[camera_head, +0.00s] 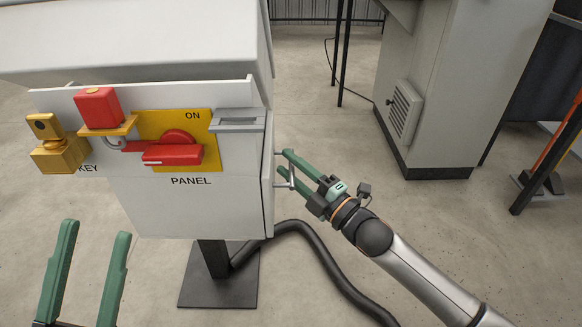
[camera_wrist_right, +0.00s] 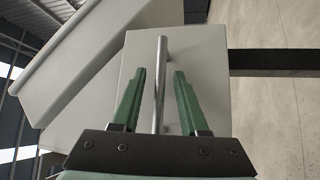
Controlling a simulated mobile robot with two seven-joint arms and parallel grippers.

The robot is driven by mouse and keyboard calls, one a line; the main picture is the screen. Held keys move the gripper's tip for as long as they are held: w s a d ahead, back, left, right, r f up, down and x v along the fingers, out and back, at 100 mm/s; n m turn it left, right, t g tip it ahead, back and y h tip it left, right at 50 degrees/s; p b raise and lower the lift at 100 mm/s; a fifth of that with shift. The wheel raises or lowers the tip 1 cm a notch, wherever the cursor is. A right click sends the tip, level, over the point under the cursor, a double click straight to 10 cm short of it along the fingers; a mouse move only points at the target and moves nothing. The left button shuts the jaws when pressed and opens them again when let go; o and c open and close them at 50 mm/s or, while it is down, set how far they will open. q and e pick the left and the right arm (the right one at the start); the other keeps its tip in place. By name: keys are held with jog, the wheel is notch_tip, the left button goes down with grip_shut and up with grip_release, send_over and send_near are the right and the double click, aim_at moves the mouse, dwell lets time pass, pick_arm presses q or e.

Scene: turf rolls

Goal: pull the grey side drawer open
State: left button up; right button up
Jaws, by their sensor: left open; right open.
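The grey side drawer's front (camera_wrist_right: 205,60) is a flat pale panel in the right wrist view. It appears edge-on at the right side of the panel box (camera_head: 268,190) in the head view. Its handle (camera_wrist_right: 162,60) is a thin metal bar that stands out from the front. My right gripper (camera_wrist_right: 159,73) is open, with one green finger on each side of the bar and gaps visible between. It also shows in the head view (camera_head: 284,171) beside the box. My left gripper (camera_head: 97,230) is open and empty at the lower left, in front of the box.
The box carries a yellow ON plate with a red switch (camera_head: 172,152), a red padlock (camera_head: 98,108) and a brass lock (camera_head: 58,150). A black cable (camera_head: 325,262) runs over the floor under my right arm. A grey cabinet (camera_head: 450,80) stands behind, right.

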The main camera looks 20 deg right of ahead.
grip_shut()
dwell(1.4)
